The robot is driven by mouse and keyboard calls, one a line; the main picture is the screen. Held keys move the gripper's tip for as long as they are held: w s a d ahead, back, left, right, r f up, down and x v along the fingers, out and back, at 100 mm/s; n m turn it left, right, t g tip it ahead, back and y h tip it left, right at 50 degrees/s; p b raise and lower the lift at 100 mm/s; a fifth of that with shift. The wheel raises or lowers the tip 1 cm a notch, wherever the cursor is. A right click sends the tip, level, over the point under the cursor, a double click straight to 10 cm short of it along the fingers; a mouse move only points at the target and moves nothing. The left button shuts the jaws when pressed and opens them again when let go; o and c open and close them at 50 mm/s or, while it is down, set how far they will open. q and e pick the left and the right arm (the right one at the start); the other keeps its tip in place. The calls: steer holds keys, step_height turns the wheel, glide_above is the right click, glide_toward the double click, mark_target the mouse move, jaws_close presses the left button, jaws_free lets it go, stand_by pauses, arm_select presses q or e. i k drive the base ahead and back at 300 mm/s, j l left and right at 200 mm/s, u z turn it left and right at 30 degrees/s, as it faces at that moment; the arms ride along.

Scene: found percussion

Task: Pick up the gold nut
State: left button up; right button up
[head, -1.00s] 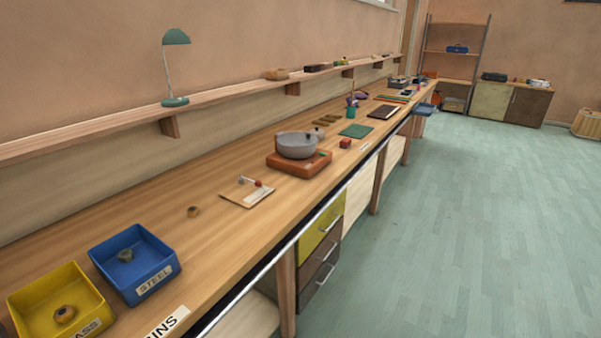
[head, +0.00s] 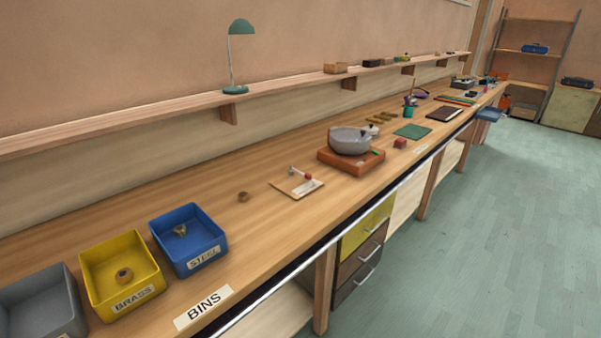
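A small gold-brown nut (head: 243,197) lies alone on the wooden bench (head: 235,240), to the right of the blue bin. Another gold-brown nut (head: 124,275) lies in the yellow bin (head: 93,290) labelled BRASS. A small dull brownish-grey piece (head: 180,230) lies in the blue bin (head: 214,236) labelled STEEL; its exact shape is hard to make out. Neither of my grippers is in view.
A grey bin (head: 73,305) is cut off at the lower left. A board with small parts (head: 297,187) and a grey pot (head: 350,141) on an orange-brown base (head: 351,161) stand further right. The floor (head: 450,260) beside the bench is clear.

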mark_target(242, 197)
steer(key=i+l+u, duration=0.1)
steer(key=i+l, duration=0.15)
steer(key=i+l+u, duration=0.1)
steer(key=l, duration=0.3)
steer(key=i+l, duration=0.35)
steer(key=i+l+u, duration=0.15)
steer(key=l, duration=0.2)
steer(key=i+l+u, duration=0.1)
steer(key=i+l, duration=0.15)
steer(key=l, duration=0.15)
